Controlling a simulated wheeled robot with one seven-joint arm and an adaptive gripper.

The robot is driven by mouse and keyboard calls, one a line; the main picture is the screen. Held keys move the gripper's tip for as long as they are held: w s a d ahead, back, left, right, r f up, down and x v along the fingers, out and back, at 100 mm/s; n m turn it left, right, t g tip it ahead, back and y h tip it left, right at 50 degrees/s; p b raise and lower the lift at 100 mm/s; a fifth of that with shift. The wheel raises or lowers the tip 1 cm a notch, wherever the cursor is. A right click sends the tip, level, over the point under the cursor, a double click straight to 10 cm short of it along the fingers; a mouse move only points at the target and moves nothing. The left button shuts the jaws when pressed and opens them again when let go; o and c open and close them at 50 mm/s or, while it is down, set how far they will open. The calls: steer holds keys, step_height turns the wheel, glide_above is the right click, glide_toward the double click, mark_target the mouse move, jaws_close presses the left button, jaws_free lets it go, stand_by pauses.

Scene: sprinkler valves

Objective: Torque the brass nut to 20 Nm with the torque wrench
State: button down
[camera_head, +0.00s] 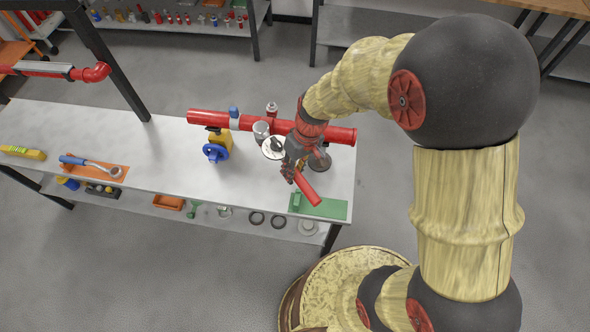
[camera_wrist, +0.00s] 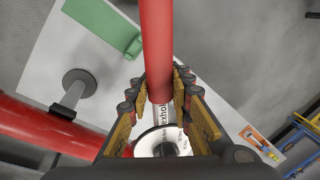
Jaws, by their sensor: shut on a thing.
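My gripper (camera_head: 290,172) is above the right part of the bench, shut on a red-handled tool (camera_head: 307,188). In the wrist view my gripper (camera_wrist: 160,84) has its fingers on both sides of the tool's red handle (camera_wrist: 157,45). A pale part with dark lettering shows below the handle; I cannot tell for sure whether this is the torque wrench. A blue-handled wrench (camera_head: 88,164) lies on an orange mat at the left. A yellow valve body with a blue handwheel (camera_head: 215,152) stands by the red pipe. I cannot make out the brass nut.
A long red pipe (camera_head: 245,121) runs along the bench (camera_head: 170,148), with fittings near my gripper. A grey round-ended fitting (camera_wrist: 79,82) sticks out beside it. A green mat (camera_head: 325,207) lies at the front right. The bench's middle front is mostly clear.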

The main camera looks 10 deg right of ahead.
steer(key=shift+s+a+m, duration=0.15)
steer(key=shift+a+m, duration=0.15)
steer(key=shift+a, duration=0.05)
stand_by(0.7)
steer(key=shift+s+a+m+t+p, duration=0.2)
steer(key=shift+a+m, duration=0.25)
steer(key=shift+a, duration=0.3)
steer(key=shift+s+a+m+t+p, duration=0.15)
steer(key=shift+a+m+p, duration=0.1)
steer(key=shift+a+m, duration=0.4)
steer(key=shift+s+a+m+t+p, duration=0.15)
steer(key=shift+a+m+p, duration=0.15)
steer(key=shift+a, duration=0.55)
stand_by(0.5)
steer(key=shift+w+d+f+n+b, duration=0.1)
steer(key=shift+d+n+b, duration=0.4)
steer(key=shift+d+b, duration=0.25)
steer(key=shift+r, duration=0.2)
stand_by(0.6)
